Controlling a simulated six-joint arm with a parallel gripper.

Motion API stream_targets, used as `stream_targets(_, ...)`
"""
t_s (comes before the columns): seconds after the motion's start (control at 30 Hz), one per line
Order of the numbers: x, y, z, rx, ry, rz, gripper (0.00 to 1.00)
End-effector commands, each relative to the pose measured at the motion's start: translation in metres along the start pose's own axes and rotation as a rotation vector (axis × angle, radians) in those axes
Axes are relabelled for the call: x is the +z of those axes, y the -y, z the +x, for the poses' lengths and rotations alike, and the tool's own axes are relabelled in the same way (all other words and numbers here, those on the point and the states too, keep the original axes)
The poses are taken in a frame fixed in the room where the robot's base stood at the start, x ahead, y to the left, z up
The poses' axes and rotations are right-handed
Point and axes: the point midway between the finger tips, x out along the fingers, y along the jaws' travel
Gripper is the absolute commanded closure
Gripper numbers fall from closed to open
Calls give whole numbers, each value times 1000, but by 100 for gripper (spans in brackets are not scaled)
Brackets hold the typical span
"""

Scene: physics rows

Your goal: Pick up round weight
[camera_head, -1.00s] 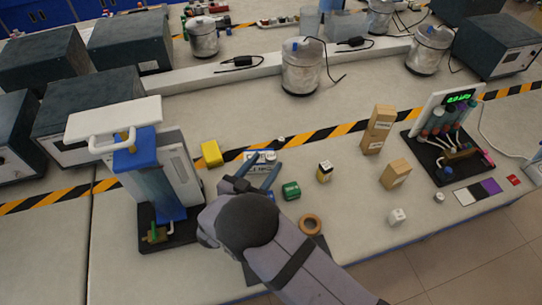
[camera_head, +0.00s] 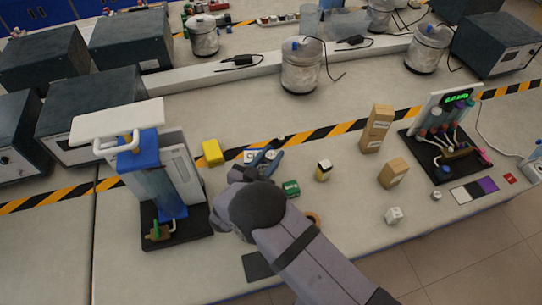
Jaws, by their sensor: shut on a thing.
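My gripper (camera_head: 267,158) is at the middle of the near bench, just over the white lettered label. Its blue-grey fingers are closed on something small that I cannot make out. My wrist and arm cover the space below and behind the fingers. No thing is clearly recognisable as the round weight. A small round pale piece (camera_head: 281,138) stands by the striped tape, just beyond the fingertips. Another small round metal piece (camera_head: 437,195) stands far to the right, near the black board.
A yellow block (camera_head: 212,152), green block (camera_head: 291,188) and yellow-black block (camera_head: 323,171) stand near my gripper. A tan ring (camera_head: 313,218) is partly behind my arm. Cardboard boxes (camera_head: 376,130) are to the right. A tall blue-white device (camera_head: 155,170) stands left.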

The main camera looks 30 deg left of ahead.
Motion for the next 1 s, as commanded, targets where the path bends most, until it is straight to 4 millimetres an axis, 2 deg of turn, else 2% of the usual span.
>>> stream_targets(0.27, -4, 1, 0, 0, -2, 2, 100)
stream_targets(0.47, -16, 1, -2, -1, -2, 3, 100)
stream_targets(0.67, -35, 1, -5, -1, -2, 3, 100)
stream_targets(1.0, -78, 0, -12, 0, -3, 4, 100)
